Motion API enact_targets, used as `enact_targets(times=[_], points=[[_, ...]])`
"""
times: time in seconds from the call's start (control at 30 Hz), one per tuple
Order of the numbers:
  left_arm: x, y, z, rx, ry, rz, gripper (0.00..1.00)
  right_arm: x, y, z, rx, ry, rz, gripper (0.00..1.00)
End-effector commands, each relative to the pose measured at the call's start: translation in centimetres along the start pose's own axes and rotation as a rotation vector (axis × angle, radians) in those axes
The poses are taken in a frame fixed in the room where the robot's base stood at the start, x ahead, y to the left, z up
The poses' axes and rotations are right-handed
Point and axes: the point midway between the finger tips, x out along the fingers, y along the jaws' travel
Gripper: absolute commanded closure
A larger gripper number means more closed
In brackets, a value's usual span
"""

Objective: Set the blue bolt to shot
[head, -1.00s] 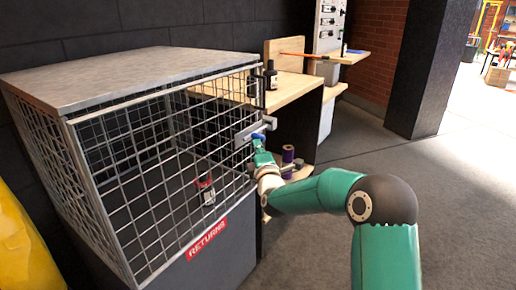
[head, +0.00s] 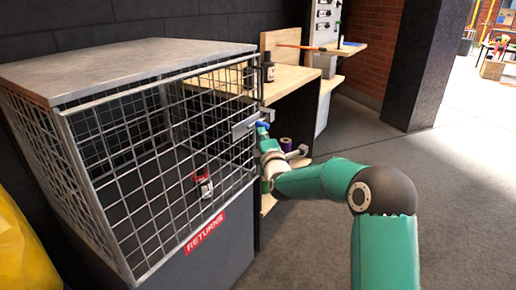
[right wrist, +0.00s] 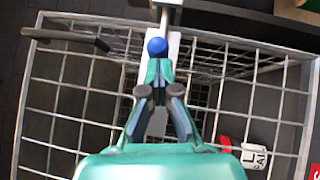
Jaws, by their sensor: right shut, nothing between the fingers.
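The blue bolt's round knob (head: 262,125) shows at the upper right corner of the wire cage (head: 150,170), beside a grey metal bolt plate (head: 243,127). In the right wrist view the blue knob (right wrist: 157,46) sits in front of a pale upright post. My right gripper (head: 263,137) is at the knob, its fingers shut with nothing between them. In the right wrist view its fingertips (right wrist: 158,64) meet just below the knob, very close to or touching it. The bolt's rod is mostly hidden there. My left gripper is out of view.
Inside the cage lies a red and white tagged item (head: 203,183). A red RETURNS sign (head: 204,232) is on the cage's base. A wooden workbench (head: 290,82) with a dark bottle (head: 268,72) stands behind. Open grey floor (head: 455,190) lies to the right.

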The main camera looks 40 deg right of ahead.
Motion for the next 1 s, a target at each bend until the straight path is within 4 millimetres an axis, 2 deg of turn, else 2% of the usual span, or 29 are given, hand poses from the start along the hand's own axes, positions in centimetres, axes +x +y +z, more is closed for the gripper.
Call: enact_targets(times=[0.07,0.3,0.7,0.83,1.0], points=[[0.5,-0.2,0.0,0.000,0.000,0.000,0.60,-0.4,-0.1,-0.1,0.002,-0.007,0.002,1.00],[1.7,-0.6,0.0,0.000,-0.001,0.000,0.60,-3.1,-0.1,-3.0,-0.001,0.002,0.000,1.00],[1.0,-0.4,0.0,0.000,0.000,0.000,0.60,-10.5,-0.1,-2.9,-0.002,0.004,-0.002,1.00],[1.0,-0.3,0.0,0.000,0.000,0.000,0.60,-11.9,-0.1,-2.9,-0.002,0.003,-0.002,1.00],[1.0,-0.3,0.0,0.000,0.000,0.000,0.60,-12.6,-0.1,-2.9,-0.002,0.003,-0.002,1.00]])
